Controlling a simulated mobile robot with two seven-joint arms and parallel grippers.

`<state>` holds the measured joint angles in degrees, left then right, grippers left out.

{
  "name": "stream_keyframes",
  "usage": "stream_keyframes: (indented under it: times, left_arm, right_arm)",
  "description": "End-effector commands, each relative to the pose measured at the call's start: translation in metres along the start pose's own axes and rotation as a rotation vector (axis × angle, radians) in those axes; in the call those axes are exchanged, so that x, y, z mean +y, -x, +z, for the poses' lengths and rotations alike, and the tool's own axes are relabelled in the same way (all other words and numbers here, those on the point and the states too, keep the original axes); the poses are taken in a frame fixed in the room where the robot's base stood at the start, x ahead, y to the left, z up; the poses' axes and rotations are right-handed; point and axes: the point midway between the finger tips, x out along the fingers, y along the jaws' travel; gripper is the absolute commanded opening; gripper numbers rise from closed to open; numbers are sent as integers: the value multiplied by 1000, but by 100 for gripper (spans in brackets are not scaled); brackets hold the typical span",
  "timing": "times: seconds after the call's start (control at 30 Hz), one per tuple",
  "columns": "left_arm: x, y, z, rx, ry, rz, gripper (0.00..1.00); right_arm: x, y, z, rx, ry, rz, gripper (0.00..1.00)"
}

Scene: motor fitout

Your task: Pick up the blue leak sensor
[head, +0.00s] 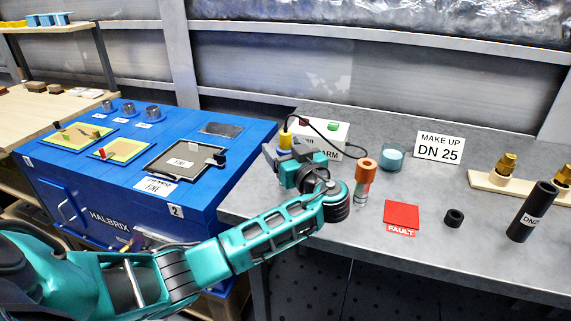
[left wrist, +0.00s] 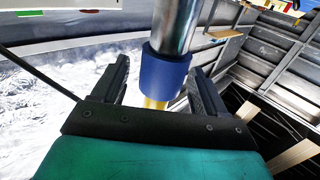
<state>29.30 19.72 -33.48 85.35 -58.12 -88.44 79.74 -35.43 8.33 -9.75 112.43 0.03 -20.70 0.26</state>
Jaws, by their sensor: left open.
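The blue leak sensor shows in the left wrist view as a blue collar (left wrist: 165,75) on a silver cylinder, with a yellow part below. It stands between the two fingers of my left gripper (left wrist: 160,82), which are open on either side of it. I cannot tell whether either finger touches it. My right gripper is not in view.
A white alarm box (head: 325,133) with a black cable stands close behind the gripper. An orange-topped cylinder (head: 365,172) with a silver base stands just right of it.

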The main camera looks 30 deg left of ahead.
Motion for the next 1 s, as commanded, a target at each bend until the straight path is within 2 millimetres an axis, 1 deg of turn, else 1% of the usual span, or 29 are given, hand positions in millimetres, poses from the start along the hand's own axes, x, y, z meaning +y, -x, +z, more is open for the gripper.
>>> stream_keyframes:
  times: [0.07, 0.6, 0.63, 0.67, 0.87, 1.0]
  left_arm:
    - [0, 0, 0, 0, 0, 0, 73]
    - [0, 1, 0, 0, 0, 1, 22]
    - [0, 1, -1, 1, 1, 0, 21]
    - [0, 1, -1, 1, 1, 1, 16]
    - [0, 1, -1, 1, 1, 1, 16]
    - [0, 1, -8, 1, 3, 1, 16]
  right_arm:
    - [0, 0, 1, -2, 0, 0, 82]
    - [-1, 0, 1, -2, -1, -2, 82]
    - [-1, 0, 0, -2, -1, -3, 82]
    - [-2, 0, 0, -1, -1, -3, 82]
    - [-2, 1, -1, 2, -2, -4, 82]
    - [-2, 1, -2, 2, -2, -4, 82]
